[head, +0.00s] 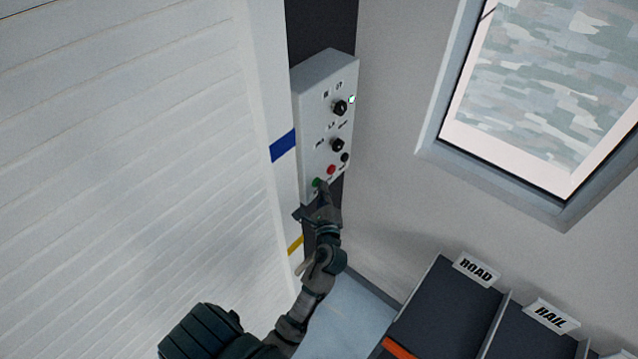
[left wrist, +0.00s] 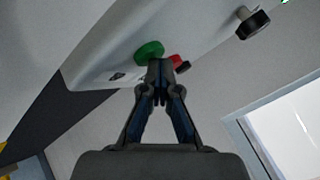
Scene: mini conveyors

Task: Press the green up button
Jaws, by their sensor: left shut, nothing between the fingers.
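The green button (head: 316,183) is at the lower left of the grey control box (head: 312,94) on the wall. In the left wrist view the green button (left wrist: 149,52) shows just beyond and slightly left of my fingertips. A red button (head: 331,169) sits beside it and is partly hidden behind a finger in the left wrist view (left wrist: 179,62). My left gripper (head: 318,191) is shut and empty, with its fingertips at the box's lower edge close to the green button. I cannot tell whether it touches the button. My right gripper is not in view.
Black knobs (head: 340,107) and a small black button (head: 345,157) are higher on the box. A white slatted door (head: 130,150) is at left, a window (head: 430,135) at right. Dark conveyors with ROAD (head: 477,269) and RAIL (head: 551,316) signs stand at lower right.

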